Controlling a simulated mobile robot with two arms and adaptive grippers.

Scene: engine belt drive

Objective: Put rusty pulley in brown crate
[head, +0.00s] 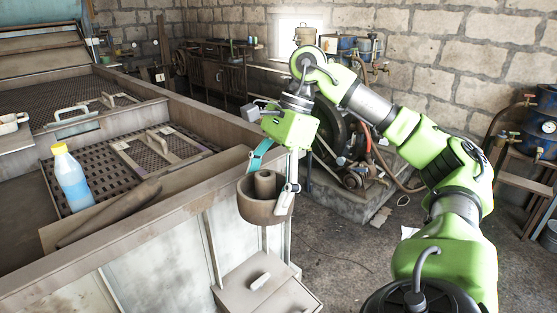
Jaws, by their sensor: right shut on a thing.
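The rusty pulley (262,210) is a brown round drum with a hub in its middle. My right gripper (273,180) is shut on its right rim, with one finger inside the rim and one outside. It hangs roughly level in the air beside the front edge of the large metal bench. I cannot make out a brown crate for certain. My left gripper is not in view.
The bench edge (185,210) runs close to the left of the pulley. A bottle with blue liquid (72,180) stands on the bench. A grey box with a handle (262,284) sits below the pulley. An engine (355,165) stands behind my right arm. Open floor lies at right.

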